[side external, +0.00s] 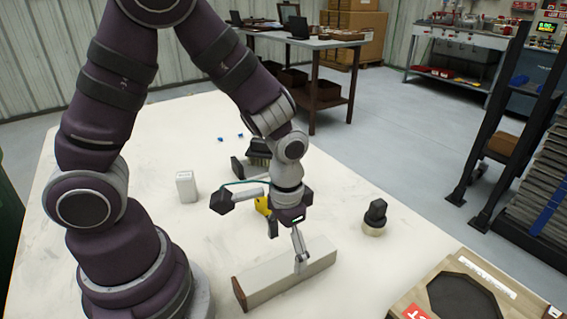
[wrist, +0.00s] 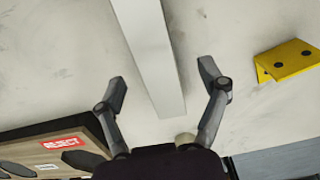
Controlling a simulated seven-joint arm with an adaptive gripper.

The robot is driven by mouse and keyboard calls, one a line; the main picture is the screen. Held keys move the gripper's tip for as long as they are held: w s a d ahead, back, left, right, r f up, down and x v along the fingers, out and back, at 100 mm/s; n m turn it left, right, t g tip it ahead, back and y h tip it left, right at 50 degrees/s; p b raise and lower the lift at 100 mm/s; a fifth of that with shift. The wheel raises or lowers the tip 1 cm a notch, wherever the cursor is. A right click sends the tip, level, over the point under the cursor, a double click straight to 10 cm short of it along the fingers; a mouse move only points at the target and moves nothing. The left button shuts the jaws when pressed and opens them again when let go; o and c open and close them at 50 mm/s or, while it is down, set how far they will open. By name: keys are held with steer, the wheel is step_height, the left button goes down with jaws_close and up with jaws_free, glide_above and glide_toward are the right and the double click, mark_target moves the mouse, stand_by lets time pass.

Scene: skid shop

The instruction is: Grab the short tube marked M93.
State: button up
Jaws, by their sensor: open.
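A long pale square-section bar or tube (side external: 285,272) lies on the white table, with a brown end at its left in the side view. It also runs down the middle of the wrist view (wrist: 152,50). I can read no M93 mark on anything, so I cannot tell whether this is the named tube. My gripper (side external: 287,247) is open and empty, pointing down above the bar. In the wrist view the fingers (wrist: 165,88) are spread, one on each side of the bar's near end. I cannot tell how high the fingertips are above the table.
A yellow bracket (wrist: 288,60) lies right of the bar in the wrist view. A wooden board with a red REJECT label (wrist: 62,143) is at lower left. A white block (side external: 187,186), a black-topped round piece (side external: 375,217) and a dark item (side external: 258,152) stand on the table (side external: 120,140).

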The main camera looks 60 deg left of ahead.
mark_target(289, 262)
steer(key=f, duration=0.4)
steer(key=shift+w+d+f, duration=0.15)
steer(key=shift+d, duration=0.1)
steer(key=c, duration=1.3)
